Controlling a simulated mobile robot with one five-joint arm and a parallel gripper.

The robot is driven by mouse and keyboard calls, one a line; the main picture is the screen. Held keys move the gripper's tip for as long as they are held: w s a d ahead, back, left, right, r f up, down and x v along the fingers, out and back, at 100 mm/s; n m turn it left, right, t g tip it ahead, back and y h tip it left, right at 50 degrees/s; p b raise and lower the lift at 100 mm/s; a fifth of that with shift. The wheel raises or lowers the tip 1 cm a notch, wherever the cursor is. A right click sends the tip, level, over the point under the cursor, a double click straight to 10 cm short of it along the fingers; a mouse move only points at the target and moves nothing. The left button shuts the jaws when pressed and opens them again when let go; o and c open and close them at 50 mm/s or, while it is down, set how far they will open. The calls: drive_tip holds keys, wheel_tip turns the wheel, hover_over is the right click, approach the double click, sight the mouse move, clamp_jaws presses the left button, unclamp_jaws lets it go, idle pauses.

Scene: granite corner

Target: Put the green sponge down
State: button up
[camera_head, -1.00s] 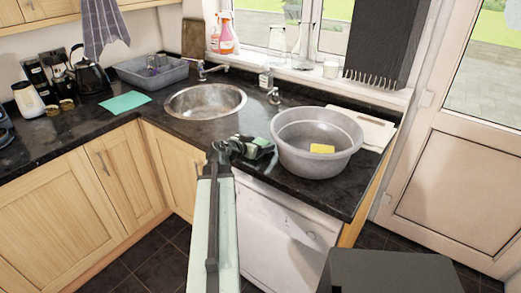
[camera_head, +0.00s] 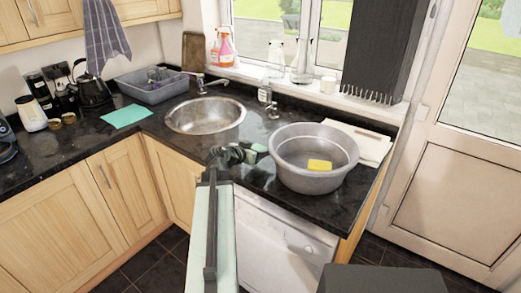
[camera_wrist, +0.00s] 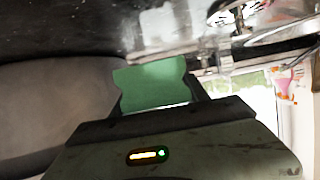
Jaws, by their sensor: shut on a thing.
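My gripper (camera_head: 246,152) is over the dark counter, left of the grey basin and in front of the round sink. It is shut on the green sponge (camera_head: 259,147), of which only a small part shows in the head view. In the wrist view the green sponge (camera_wrist: 152,86) sits between the two fingers of my gripper (camera_wrist: 155,98). The sponge is close to the counter top (camera_head: 258,176); I cannot tell whether it touches it.
The grey basin (camera_head: 289,175) with a yellow sponge (camera_head: 319,165) inside stands right of my gripper. The metal sink (camera_head: 205,115) and a tap (camera_head: 268,103) are behind. A teal cloth (camera_head: 125,115) lies on the left counter. Some counter in front of my gripper is clear.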

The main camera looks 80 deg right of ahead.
sight(259, 147)
wheel_tip(259, 147, up, 4)
drive_tip(key=shift+f+p, duration=0.1)
drive_tip(key=shift+p, duration=1.15)
drive_tip(key=w+d, duration=0.3)
drive_tip(key=w, duration=0.2)
drive_tip(key=w+d, duration=0.3)
drive_tip(key=w, duration=0.3)
drive_tip(key=w+d+f+b, duration=0.1)
drive_tip(key=w+d, duration=0.2)
drive_tip(key=w, duration=0.3)
drive_tip(key=shift+w+d, duration=0.1)
drive_tip(key=shift+d, duration=0.15)
drive_tip(key=shift+r, duration=0.25)
drive_tip(key=shift+w, duration=0.1)
